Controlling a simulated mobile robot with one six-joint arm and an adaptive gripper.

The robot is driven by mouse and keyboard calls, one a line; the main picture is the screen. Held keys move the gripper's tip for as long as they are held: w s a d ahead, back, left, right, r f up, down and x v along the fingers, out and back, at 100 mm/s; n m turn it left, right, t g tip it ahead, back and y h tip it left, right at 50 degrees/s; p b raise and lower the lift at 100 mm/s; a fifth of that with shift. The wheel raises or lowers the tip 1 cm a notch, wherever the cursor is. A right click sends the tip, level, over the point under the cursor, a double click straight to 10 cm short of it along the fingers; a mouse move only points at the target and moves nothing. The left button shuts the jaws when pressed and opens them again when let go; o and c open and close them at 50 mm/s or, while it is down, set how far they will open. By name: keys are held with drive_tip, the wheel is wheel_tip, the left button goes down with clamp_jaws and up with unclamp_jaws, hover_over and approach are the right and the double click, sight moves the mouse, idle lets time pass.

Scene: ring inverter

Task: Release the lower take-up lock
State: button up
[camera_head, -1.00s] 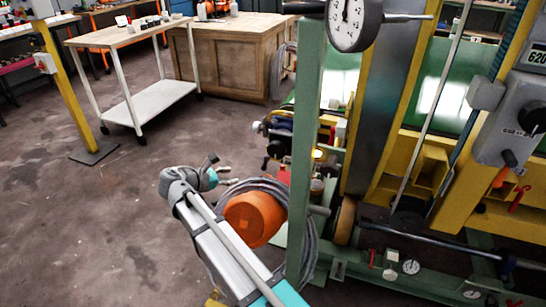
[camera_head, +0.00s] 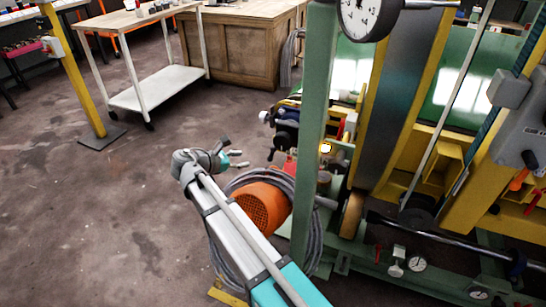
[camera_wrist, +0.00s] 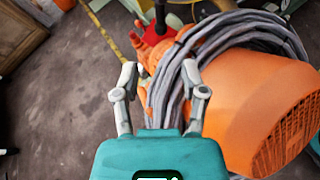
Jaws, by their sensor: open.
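My gripper (camera_head: 240,159) is open and empty in the head view, left of the green post and just above and left of an orange motor (camera_head: 262,207). In the wrist view my gripper (camera_wrist: 163,82) has its fingers spread, with a grey cable coil (camera_wrist: 240,25) and the orange motor (camera_wrist: 275,115) to the right. A red part (camera_wrist: 158,32) shows beyond the fingers. I cannot tell which part is the lower take-up lock. A small red lever (camera_head: 377,253) sits low on the machine beside a gauge, and a red handle (camera_head: 532,202) hangs at the right.
A green post (camera_head: 317,130) stands right of my arm, with a dial at its top. Yellow machine frames (camera_head: 440,160) fill the right side. A white cart (camera_head: 160,88) and a wooden cabinet (camera_head: 232,50) stand behind. The floor at left is open.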

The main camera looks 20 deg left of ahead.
sight(271, 156)
drive_tip(key=shift+b+x, duration=2.4)
drive_tip(key=shift+x, duration=4.2)
clamp_jaws()
